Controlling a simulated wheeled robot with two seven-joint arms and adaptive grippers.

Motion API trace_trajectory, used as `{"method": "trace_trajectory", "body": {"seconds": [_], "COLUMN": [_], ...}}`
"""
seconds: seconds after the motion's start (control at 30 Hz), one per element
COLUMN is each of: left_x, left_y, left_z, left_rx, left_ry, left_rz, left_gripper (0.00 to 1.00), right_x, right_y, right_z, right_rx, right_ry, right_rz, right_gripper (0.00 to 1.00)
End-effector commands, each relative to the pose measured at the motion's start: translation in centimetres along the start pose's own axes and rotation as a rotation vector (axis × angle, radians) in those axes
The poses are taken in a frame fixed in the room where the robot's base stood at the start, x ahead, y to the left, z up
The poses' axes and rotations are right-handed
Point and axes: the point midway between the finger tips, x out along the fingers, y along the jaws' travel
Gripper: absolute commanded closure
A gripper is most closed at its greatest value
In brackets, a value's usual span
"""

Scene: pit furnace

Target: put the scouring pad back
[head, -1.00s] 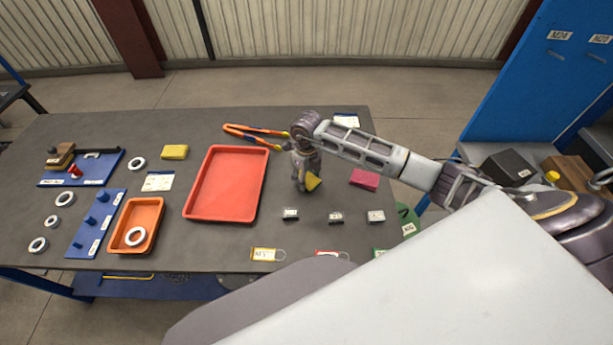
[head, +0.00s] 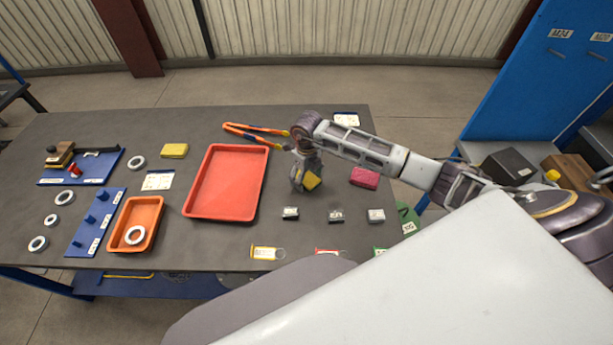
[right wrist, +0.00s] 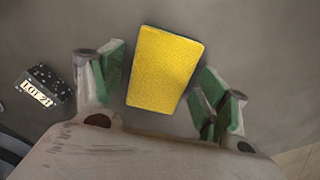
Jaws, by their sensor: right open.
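A yellow pad (head: 312,181) is at my right gripper, partly hidden by it in the head view. In the right wrist view this yellow pad (right wrist: 165,68) lies between the two green-lined fingers, with a gap on each side. My right gripper (head: 304,184) is open and points down over the grey table; in the right wrist view its fingertips (right wrist: 163,80) stand apart on either side of the pad. A second yellow pad (head: 174,150) lies at the back left, and a magenta pad (head: 364,177) lies right of the gripper. My left gripper is not in view.
An empty red tray (head: 227,183) lies left of the gripper. Orange tongs (head: 250,132) lie behind it. Small labelled blocks (head: 336,216) sit in front, one showing in the right wrist view (right wrist: 44,88). An orange bin (head: 136,225) holds a ring.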

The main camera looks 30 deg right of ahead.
Motion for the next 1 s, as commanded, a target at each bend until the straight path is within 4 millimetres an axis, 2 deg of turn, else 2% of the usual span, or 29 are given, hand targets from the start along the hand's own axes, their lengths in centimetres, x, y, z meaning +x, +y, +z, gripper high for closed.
{"method": "trace_trajectory", "body": {"seconds": [0.23, 0.37, 1.0], "left_x": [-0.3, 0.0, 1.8], "left_y": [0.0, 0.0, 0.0], "left_z": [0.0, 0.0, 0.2], "left_rx": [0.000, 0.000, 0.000], "left_ry": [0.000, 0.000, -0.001], "left_rz": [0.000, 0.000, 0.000], "left_gripper": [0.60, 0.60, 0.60], "right_x": [-0.4, -1.5, -10.5], "right_y": [0.0, -0.1, 0.0], "right_z": [0.0, 0.1, 0.1], "right_rx": [0.000, 0.000, 0.000], "right_ry": [0.000, -0.002, -0.002], "right_rz": [0.000, -0.001, -0.001], "right_gripper": [0.26, 0.26, 0.26]}}
